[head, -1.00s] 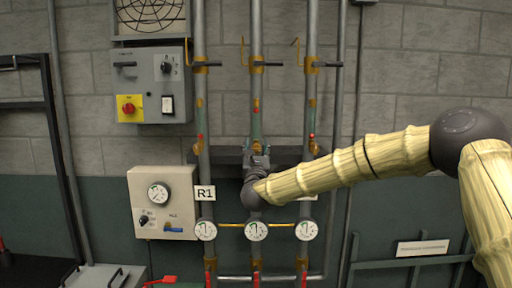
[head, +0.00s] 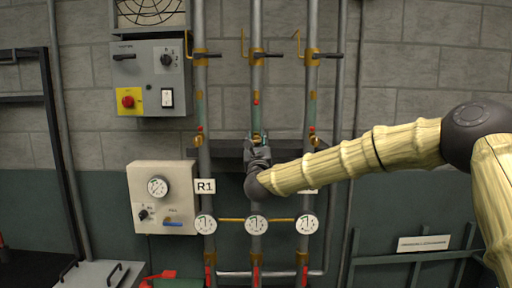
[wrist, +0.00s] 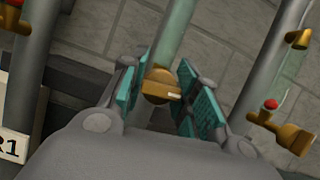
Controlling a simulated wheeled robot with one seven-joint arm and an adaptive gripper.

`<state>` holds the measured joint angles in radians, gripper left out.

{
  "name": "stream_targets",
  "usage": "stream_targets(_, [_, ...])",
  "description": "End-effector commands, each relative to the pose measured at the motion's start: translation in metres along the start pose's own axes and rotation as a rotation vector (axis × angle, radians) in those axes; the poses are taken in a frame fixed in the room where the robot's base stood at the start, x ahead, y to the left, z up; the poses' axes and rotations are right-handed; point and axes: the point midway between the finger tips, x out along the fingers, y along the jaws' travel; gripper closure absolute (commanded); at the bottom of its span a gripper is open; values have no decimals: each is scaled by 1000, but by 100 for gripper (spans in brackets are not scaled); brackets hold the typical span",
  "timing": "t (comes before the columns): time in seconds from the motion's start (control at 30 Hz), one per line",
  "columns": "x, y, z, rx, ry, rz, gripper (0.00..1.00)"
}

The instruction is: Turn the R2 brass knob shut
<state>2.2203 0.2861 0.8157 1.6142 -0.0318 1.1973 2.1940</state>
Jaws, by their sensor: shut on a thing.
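The R2 brass knob (wrist: 158,86) is on the middle pipe, between the teal-padded fingers of my gripper (wrist: 160,79) in the wrist view. A pale mark shows on its face. My gripper is shut on it. In the head view my gripper (head: 258,145) is at the middle pipe (head: 257,95), just above the level of the R1 label (head: 205,186), and covers most of the knob. The R2 label is not visible.
The left pipe (head: 201,120) and right pipe (head: 311,100) stand close on either side, each with a brass valve. Gauges, including the middle one (head: 256,225), sit below. A control box (head: 152,78) and a gauge panel (head: 162,198) are on the left.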

Motion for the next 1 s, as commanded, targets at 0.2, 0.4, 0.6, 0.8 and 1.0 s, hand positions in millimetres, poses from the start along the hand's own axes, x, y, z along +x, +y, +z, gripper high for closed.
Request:
stream_targets(0.2, [-2,-1,-6,-124,-2,49,93])
stream_targets(0.4, [-2,0,-5,-255,-2,103,93])
stream_targets(0.6, [-2,0,-4,-402,-2,164,93])
stream_targets(0.8, [-1,1,-3,-578,-1,236,93])
stream_targets(1.0, [-1,2,-1,-753,-2,310,93])
